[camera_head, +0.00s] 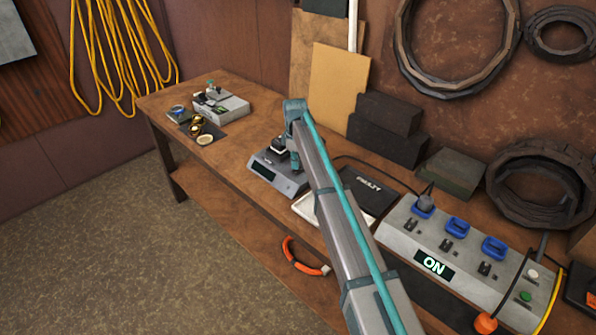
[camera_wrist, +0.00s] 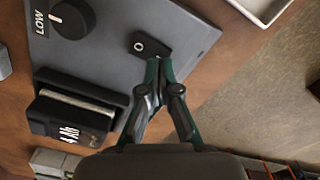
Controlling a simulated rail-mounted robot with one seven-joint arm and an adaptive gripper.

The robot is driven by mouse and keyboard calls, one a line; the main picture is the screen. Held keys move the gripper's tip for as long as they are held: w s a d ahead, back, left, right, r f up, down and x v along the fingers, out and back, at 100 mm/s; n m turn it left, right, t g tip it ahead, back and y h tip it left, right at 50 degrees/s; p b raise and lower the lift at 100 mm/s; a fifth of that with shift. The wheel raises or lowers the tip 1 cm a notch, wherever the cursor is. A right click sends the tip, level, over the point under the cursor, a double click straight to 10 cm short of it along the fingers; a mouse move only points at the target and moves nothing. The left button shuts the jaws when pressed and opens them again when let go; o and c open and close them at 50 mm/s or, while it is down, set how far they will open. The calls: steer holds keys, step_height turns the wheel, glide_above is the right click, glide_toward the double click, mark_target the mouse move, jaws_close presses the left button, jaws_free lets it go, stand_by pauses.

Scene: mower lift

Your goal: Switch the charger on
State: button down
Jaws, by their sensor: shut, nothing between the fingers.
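The charger (camera_head: 277,178) is a grey box with a dark display on the workbench, under the end of my arm. In the wrist view the charger's top (camera_wrist: 105,45) carries a dial (camera_wrist: 72,18) beside the word LOW, and a small black switch (camera_wrist: 152,46) marked O. A black battery (camera_wrist: 70,122) marked "4 Ah" sits on the charger. My gripper (camera_wrist: 158,72) is shut and empty, its tips right at the near edge of the switch; whether they touch it I cannot tell. In the head view the gripper (camera_head: 297,168) is small over the charger.
A power strip (camera_head: 410,237) with blue sockets and a lit ON sign stands at the right. A white tray (camera_head: 303,211) and a black case marked FAULTY (camera_head: 368,190) lie beside the charger. A grey box (camera_head: 226,107) stands at the bench's far left.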

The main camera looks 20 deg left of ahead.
mark_target(296, 172)
steer(key=shift+f+b, duration=0.4)
steer(key=shift+f, duration=0.8)
stand_by(0.7)
steer(key=shift+r, duration=0.2)
steer(key=shift+r+p, duration=1.4)
steer(key=shift+r, duration=1.95)
